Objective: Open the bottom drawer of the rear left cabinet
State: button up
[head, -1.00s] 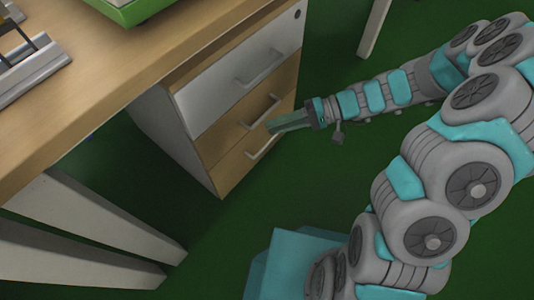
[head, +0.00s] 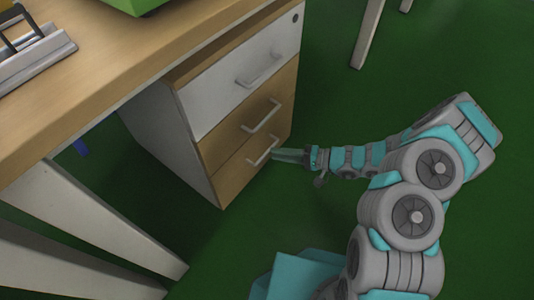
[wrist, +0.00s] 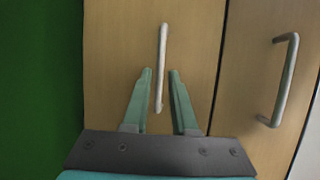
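The cabinet (head: 160,122) stands under the wooden desk, with a white top drawer (head: 235,88) and two wooden drawers below. The bottom drawer (head: 232,181) is closed, with a pale bar handle (head: 263,151). My gripper (head: 278,155) is at this handle in the head view. In the wrist view, the bottom drawer's handle (wrist: 162,60) runs up the picture, and its lower end lies between the two open fingertips of my gripper (wrist: 160,72). The fingers stand apart on either side of it. I cannot tell whether either finger touches the handle.
The middle drawer's handle (head: 261,115) is just above; it also shows at right in the wrist view (wrist: 287,80). The desk top (head: 110,75) overhangs the cabinet. White desk legs (head: 95,215) stand at lower left. Green floor (head: 345,95) in front of the cabinet is clear.

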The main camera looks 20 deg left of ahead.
aim_at(268, 153)
jog(key=shift+a+f, duration=0.25)
jog(key=shift+a, duration=0.85)
jog(key=shift+a+f, duration=0.2)
jog(key=shift+a, duration=0.9)
grip_shut()
